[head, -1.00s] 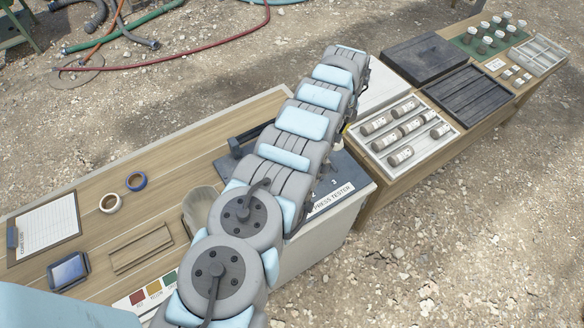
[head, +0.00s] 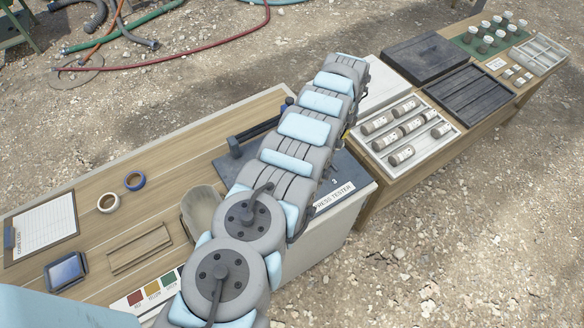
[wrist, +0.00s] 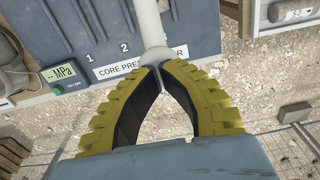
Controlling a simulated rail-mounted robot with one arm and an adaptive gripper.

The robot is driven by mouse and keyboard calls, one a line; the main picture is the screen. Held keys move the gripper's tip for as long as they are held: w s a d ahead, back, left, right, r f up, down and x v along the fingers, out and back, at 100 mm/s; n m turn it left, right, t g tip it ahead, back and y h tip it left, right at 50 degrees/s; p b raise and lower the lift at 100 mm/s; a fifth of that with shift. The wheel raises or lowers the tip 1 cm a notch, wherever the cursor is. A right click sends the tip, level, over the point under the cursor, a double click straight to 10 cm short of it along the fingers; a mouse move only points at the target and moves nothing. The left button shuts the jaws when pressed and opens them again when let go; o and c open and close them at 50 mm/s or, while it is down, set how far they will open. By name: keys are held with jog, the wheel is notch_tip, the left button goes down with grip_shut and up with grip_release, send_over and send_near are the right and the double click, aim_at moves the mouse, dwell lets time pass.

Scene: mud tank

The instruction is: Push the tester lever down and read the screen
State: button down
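The grey press tester (head: 228,166) sits on the wooden bench, partly hidden by my arm. Its black lever (head: 262,126) slants up to a dark knob at its right end. In the wrist view the tester's front (wrist: 125,30) shows numbers and a "CORE PRESS TESTER" label. Its green screen (wrist: 62,73) reads "-- MPa", with an ON/OFF button below. My gripper (wrist: 161,80) has yellow fingers with their tips together, just in front of the tester. A pale rounded post (wrist: 150,28) is right beyond the tips; whether they touch it is unclear. The head view hides my gripper.
A white tray of cores (head: 452,137) and dark trays (head: 425,57) stand to the right. On the bench are a scoop (head: 202,207), tape rings (head: 109,203), a clipboard (head: 41,233) and a small tablet (head: 66,270). Gravel lies around the bench.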

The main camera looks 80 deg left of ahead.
jog(key=shift+f, duration=0.35)
jog(key=shift+w+d+f+b, duration=0.15)
jog(key=shift+f+b, duration=0.4)
jog(key=shift+f, duration=0.3)
jog(key=shift+s+d+f+b, duration=0.1)
jog(key=shift+f+b, duration=0.4)
jog(key=shift+f, duration=0.3)
jog(key=shift+w+d+f+b, duration=0.15)
jog(key=shift+f+b, duration=0.35)
jog(key=shift+f, duration=0.35)
jog(key=shift+s+d+f+b, duration=0.1)
jog(key=shift+f+b, duration=0.4)
jog(key=shift+f, duration=0.45)
jog(key=shift+f+b, duration=0.85)
jog(key=shift+b, duration=0.05)
jog(key=shift+r, duration=0.1)
